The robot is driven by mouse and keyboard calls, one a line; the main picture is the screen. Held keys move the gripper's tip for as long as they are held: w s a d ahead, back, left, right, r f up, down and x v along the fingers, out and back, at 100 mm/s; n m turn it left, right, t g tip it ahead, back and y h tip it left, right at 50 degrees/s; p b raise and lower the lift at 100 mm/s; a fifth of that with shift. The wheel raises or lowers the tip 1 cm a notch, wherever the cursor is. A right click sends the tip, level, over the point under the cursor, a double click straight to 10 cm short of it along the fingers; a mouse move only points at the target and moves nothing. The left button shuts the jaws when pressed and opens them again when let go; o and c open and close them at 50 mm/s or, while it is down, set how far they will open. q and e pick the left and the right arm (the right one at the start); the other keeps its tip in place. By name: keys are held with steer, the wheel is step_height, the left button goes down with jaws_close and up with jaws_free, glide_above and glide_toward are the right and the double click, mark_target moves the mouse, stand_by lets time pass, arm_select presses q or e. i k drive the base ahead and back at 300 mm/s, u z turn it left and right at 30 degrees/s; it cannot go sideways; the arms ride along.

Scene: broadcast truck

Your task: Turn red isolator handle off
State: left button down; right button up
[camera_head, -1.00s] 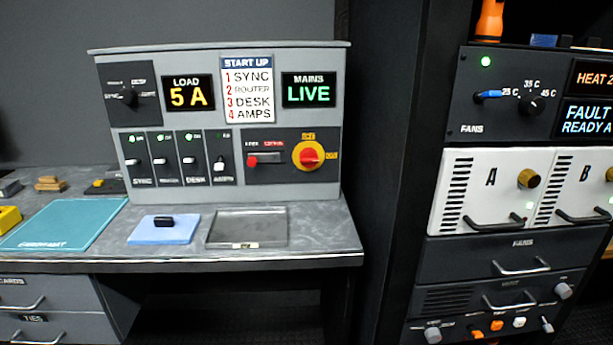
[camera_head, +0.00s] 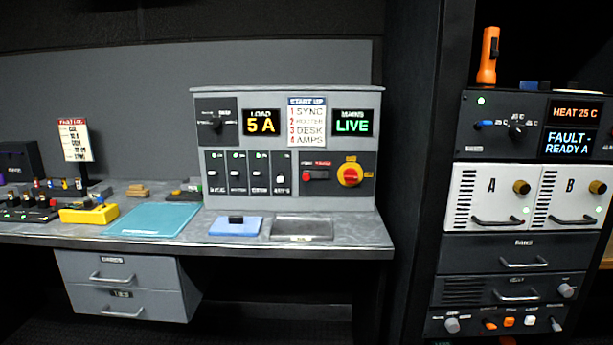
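The red isolator handle (camera_head: 350,175) sits on a round yellow plate at the right of the grey power panel (camera_head: 385,140). The handle appears to lie roughly level, towards the yellow label at its right. The mains display (camera_head: 352,123) reads LIVE in green, and the load display (camera_head: 261,123) reads 5 A. Neither of my grippers is in view.
A tall dark rack (camera_head: 415,200) stands close at the right.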

mark_target(351, 175)
steer(key=u, duration=0.6)
steer(key=i, duration=0.7)
steer(key=u, duration=0.2)
